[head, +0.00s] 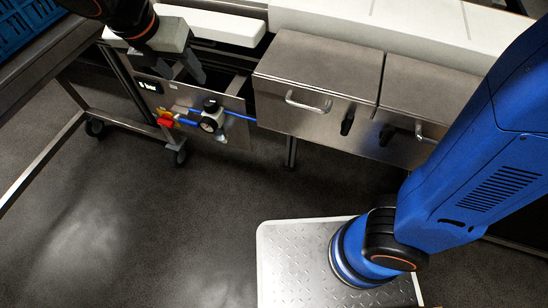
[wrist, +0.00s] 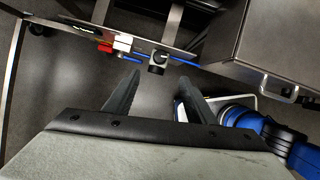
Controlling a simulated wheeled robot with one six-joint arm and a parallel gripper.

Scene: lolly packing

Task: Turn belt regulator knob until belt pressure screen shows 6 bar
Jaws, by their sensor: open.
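The belt regulator shows in the head view as a dark knob (head: 211,105) above a round white gauge (head: 208,125) on a steel panel (head: 234,133). A small lit screen (head: 148,86) sits at the panel's upper left. It reads "bar", but its digit is too small to tell. In the wrist view the regulator knob (wrist: 159,56) lies beyond the fingertips, between their lines. My gripper (head: 183,78) is open and empty, above and apart from the knob; both fingers show in the wrist view (wrist: 160,79). The screen's reading cannot be made out in the wrist view.
A red and yellow valve (head: 166,119) and blue hoses (head: 240,116) flank the regulator. Steel boxes with handles (head: 308,103) stand to the right. A wheeled frame (head: 60,138) and blue crate (head: 25,22) are at the left.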

